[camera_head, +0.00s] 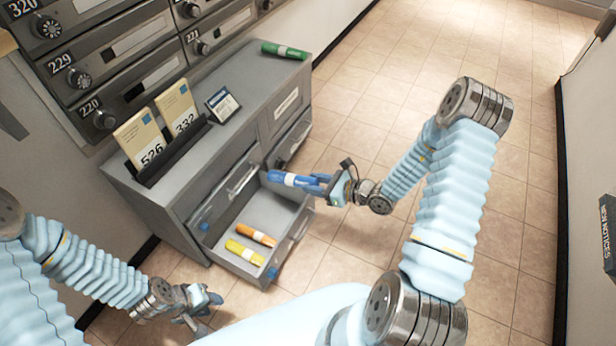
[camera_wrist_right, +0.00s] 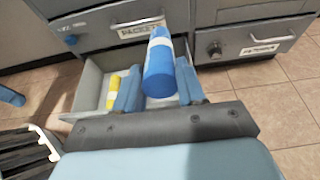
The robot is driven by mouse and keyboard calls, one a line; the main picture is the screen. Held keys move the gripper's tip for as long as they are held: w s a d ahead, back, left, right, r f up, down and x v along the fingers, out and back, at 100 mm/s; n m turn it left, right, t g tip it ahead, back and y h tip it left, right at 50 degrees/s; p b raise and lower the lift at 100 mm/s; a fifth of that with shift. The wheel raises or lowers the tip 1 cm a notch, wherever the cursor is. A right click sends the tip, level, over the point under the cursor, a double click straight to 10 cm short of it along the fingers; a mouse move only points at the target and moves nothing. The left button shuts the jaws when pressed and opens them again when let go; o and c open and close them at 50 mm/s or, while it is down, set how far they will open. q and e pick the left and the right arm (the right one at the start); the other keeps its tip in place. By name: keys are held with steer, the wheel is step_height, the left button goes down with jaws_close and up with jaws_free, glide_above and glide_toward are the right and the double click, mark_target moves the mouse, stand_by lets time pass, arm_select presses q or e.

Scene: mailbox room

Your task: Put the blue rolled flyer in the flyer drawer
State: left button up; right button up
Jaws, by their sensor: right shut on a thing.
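The blue rolled flyer (camera_head: 294,180), with a white band, is held by my right gripper (camera_head: 318,184) above the right part of an open drawer (camera_head: 283,258). In the right wrist view the flyer (camera_wrist_right: 160,66) sits between the two blue fingers (camera_wrist_right: 158,88). Orange (camera_head: 257,235) and yellow (camera_head: 244,252) rolls lie inside the drawer. The wrist view shows the yellow roll (camera_wrist_right: 112,91) in the drawer (camera_wrist_right: 88,85). My left gripper (camera_head: 203,308) is low at the left, away from the drawer; its finger gap is unclear.
A green roll (camera_head: 284,50) lies on top of the grey cabinet (camera_head: 240,85). Envelopes marked 526 (camera_head: 142,140) and 332 (camera_head: 177,106) stand in a black holder beside a small sign (camera_head: 222,105). Mailboxes line the wall behind. Tiled floor is open to the right.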

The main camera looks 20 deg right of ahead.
steer(key=shift+w+a+f, duration=0.15)
steer(key=shift+f, duration=0.2)
steer(key=w+a+f+b, duration=0.4)
steer(key=w+f+b, duration=0.2)
steer(key=f+b, duration=0.3)
steer(key=shift+a+f, duration=0.3)
steer(key=shift+f, duration=0.35)
steer(key=o, duration=1.1)
steer(key=p+v, duration=0.1)
steer(key=v, duration=1.3)
steer(key=shift+p, duration=0.3)
steer(key=shift+a, duration=0.1)
